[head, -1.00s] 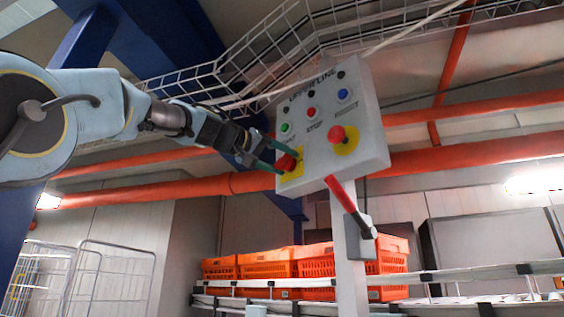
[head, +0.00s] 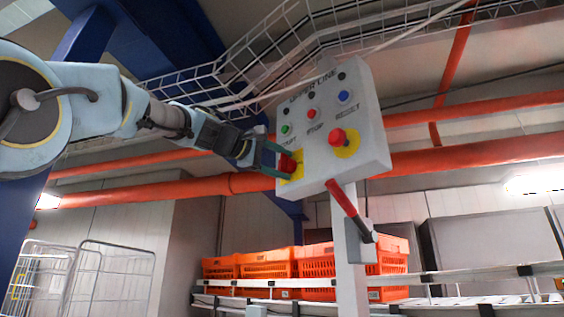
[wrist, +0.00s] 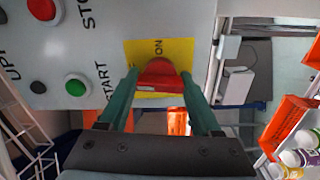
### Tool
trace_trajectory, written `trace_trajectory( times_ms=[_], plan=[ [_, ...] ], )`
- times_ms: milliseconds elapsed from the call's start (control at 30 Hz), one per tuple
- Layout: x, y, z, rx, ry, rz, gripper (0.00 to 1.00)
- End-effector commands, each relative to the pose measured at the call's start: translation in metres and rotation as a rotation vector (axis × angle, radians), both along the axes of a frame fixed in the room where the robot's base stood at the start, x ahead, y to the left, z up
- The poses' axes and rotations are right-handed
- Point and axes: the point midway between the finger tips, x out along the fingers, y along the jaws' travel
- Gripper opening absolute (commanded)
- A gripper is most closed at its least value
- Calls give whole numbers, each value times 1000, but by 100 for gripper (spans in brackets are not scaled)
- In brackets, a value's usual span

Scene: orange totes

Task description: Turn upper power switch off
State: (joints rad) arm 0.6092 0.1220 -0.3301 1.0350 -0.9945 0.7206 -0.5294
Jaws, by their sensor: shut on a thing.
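The grey control box (head: 366,117) is labelled "UPPER LINE" and stands on a pale post. The red power switch (wrist: 157,73) sits on a yellow plate (wrist: 188,52) marked "ON", at the lower left of the box; it also shows in the head view (head: 287,163). My gripper (wrist: 160,82) has its green fingers shut on the red switch, one on each side. The head view shows my gripper (head: 280,160) reaching in from the left, level with the switch. The fingers hide part of the plate, including any other marking.
A red emergency knob (head: 338,136) on yellow is right of the switch. Start, stop and reset buttons (head: 311,113) lie above. A red-handled lever (head: 344,199) hangs below the box. Orange totes (head: 316,262) stand on a conveyor behind.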

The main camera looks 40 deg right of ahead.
Motion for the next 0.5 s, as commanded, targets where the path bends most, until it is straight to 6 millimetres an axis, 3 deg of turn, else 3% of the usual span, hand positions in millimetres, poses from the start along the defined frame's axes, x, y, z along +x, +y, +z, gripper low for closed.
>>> trace_trajectory(
  times_ms=[500],
  plan=[
    [1, 0, 0, -7, 150, 3, 9]
  ],
)
